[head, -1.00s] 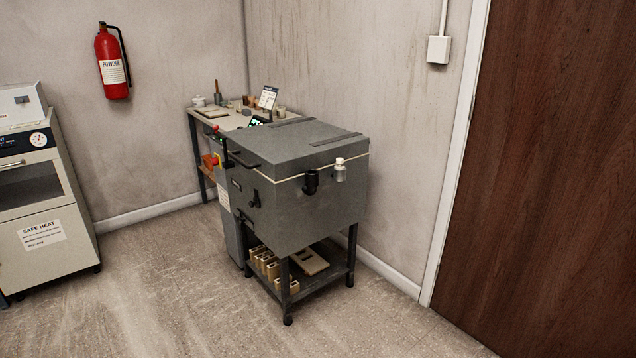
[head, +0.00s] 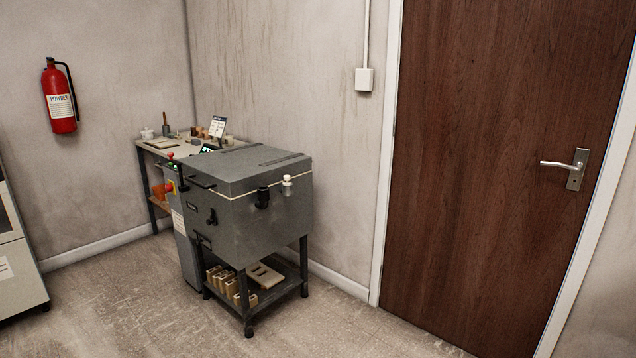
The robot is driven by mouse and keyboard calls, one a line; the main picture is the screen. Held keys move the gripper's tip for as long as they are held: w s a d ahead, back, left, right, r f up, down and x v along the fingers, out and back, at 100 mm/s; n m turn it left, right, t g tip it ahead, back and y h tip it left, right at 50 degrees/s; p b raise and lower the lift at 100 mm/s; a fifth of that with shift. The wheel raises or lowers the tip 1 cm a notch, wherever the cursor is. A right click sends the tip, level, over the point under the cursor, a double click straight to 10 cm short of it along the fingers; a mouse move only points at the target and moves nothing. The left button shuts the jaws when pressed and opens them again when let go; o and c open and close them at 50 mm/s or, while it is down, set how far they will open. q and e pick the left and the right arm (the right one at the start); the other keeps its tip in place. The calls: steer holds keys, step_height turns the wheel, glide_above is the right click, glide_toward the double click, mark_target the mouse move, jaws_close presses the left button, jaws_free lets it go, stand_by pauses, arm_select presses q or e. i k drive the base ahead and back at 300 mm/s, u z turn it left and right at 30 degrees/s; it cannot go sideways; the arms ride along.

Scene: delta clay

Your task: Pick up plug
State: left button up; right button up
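A grey kiln (head: 255,225) stands on a dark stand near the wall, with its lid down. On its right-hand face, just below the lid seam, are a small black cylindrical piece (head: 262,198) and a small white piece (head: 287,185) side by side. Either could be the plug; at this size I cannot tell which. Neither of my grippers is in view.
A worktable (head: 152,146) with small items stands behind the kiln. Several cream blocks (head: 231,287) lie on the stand's lower shelf. A white cabinet (head: 18,262) is at the left edge. A brown door (head: 480,150) is shut at right. The front floor is clear.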

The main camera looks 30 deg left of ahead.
mark_target(286, 178)
steer(key=u, duration=0.05)
steer(key=i, duration=2.1)
steer(key=u, duration=1.15)
steer(key=i, duration=1.2)
steer(key=u, duration=1.3)
